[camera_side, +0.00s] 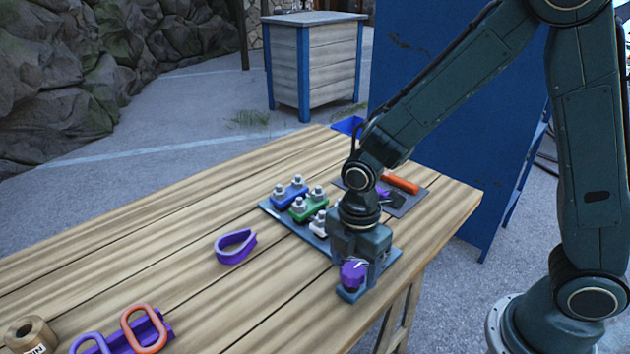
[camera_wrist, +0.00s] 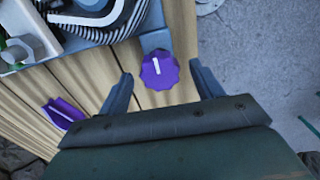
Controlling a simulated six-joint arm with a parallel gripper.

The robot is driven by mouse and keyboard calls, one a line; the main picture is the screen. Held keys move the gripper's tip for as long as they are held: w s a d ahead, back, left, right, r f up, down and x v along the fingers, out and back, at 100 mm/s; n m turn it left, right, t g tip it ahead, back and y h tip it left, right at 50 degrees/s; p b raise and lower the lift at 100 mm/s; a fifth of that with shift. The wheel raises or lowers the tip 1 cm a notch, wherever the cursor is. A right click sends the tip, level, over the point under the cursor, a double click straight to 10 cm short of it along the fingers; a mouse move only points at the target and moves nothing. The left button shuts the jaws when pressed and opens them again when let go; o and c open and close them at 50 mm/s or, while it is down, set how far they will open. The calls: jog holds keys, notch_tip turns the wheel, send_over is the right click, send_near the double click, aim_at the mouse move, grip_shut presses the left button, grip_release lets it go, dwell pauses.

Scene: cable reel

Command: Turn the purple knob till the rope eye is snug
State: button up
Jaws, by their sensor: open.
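The purple knob (camera_wrist: 159,70) has a scalloped rim and a white pointer line. In the wrist view it lies between the two fingers of my open gripper (camera_wrist: 160,88), with a gap on each side. In the side view the knob (camera_side: 353,273) sits at the near end of the grey plate, and my gripper (camera_side: 354,262) is down over it.
Blue (camera_side: 289,193) and green (camera_side: 308,206) clamp blocks with bolts stand on the plate. A loose purple ring (camera_side: 235,246) lies left of it. An orange-handled tool (camera_side: 401,184) lies behind. The table's right edge is close to the knob.

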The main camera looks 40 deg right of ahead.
jog(key=shift+f, duration=0.1)
jog(key=c, duration=1)
